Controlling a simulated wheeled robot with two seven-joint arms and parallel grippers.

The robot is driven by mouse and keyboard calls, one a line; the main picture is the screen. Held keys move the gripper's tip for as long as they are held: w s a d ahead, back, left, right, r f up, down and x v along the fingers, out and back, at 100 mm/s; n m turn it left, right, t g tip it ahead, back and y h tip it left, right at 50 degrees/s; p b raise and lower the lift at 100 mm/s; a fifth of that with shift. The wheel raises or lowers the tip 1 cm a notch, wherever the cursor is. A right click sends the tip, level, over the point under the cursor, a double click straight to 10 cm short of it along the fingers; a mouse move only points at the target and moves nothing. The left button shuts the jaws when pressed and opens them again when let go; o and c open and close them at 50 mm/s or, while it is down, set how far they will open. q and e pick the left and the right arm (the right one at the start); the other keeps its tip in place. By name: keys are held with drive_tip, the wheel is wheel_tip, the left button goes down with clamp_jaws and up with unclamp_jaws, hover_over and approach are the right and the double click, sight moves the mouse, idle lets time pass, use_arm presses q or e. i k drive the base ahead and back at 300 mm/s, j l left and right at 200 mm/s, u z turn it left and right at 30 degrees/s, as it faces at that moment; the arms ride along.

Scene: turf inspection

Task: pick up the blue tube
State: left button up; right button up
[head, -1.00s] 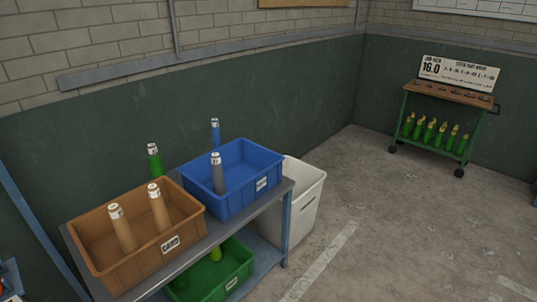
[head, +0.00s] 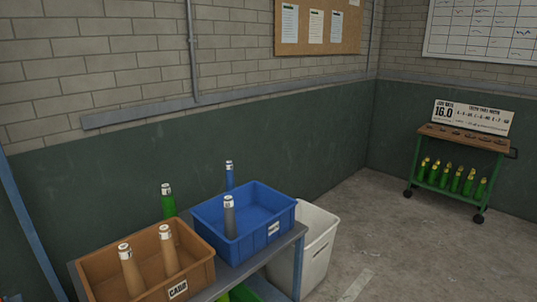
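The blue tube (head: 230,180) is slim and upright with a white printed band near its top. It stands at the back left of the blue bin (head: 265,240), toward the green wall. The bin's rim hides its lower part, and I cannot tell whether it stands inside the bin or behind it. Neither of my grippers is in view.
A grey tube (head: 230,220) stands in the blue bin. A green tube (head: 168,204) stands behind the brown bin (head: 195,279), which holds two tan tubes. A white waste bin (head: 316,256) stands right of the bench. A green cart (head: 459,172) is far right; floor between is clear.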

sight(230, 179)
drive_tip(key=i+l, duration=0.6)
drive_tip(key=i, duration=0.15)
drive_tip(key=j+u, duration=0.05)
